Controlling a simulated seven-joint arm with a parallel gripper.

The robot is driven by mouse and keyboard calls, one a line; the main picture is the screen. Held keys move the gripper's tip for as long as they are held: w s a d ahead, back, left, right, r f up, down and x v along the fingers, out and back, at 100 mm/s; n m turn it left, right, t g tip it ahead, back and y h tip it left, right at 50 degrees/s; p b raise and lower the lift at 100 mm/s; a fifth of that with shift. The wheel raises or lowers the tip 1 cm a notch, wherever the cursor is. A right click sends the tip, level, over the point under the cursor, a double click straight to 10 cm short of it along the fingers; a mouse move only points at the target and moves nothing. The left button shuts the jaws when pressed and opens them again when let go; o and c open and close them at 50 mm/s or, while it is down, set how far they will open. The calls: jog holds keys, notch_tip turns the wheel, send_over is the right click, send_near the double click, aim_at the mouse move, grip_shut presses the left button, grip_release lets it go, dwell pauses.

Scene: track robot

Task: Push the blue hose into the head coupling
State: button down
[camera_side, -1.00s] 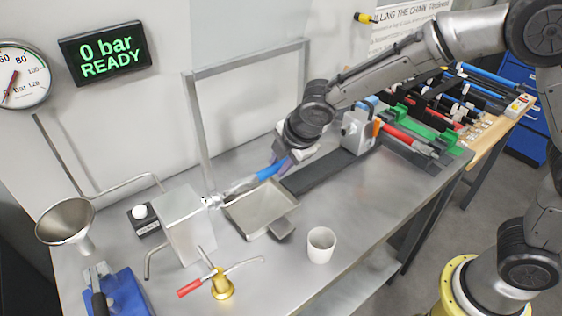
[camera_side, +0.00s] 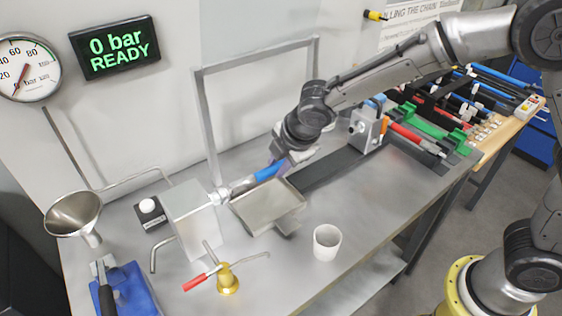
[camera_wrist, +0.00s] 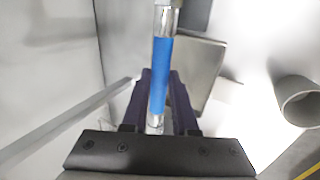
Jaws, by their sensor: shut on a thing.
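The blue hose (camera_side: 267,173) has a clear or metallic end section pointing left at the head coupling (camera_side: 219,197) on the side of the grey metal block (camera_side: 190,222). The hose end meets the coupling in the side view; how deep it sits inside is too small to tell. My gripper (camera_side: 284,165) is shut on the hose behind this end. In the wrist view the hose (camera_wrist: 160,78) runs upward between the two dark fingers of my gripper (camera_wrist: 160,102). The coupling is not clear in the wrist view.
A metal tray (camera_side: 245,219) lies below the hose. A white cup (camera_side: 327,242), a brass valve with red handle (camera_side: 227,280) and a funnel (camera_side: 72,213) stand on the bench. The display (camera_side: 115,47) reads 0 bar READY. A metal frame (camera_side: 207,130) stands behind.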

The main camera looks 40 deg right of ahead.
jog(key=shift+a, duration=0.4)
jog(key=c, duration=0.6)
grip_release()
jog(key=v, duration=1.4)
jog(key=s+d+r+m+t, duration=0.1)
jog(key=s+d+r+m, duration=0.2)
jog(key=d, duration=0.4)
jog(key=s+d+r+m+t, duration=0.1)
jog(key=s+d+r+m, duration=0.25)
jog(key=d, duration=0.45)
jog(key=s+d+f+m+g, duration=0.1)
jog(key=s+f+m, duration=0.3)
jog(key=s, duration=0.4)
jog(key=s+d+f+m, duration=0.2)
jog(key=s+f+m, duration=0.2)
jog(key=s+m, duration=0.3)
jog(key=shift+s+d+g, duration=0.15)
jog(key=shift+s+g, duration=0.2)
jog(key=shift+g, duration=0.05)
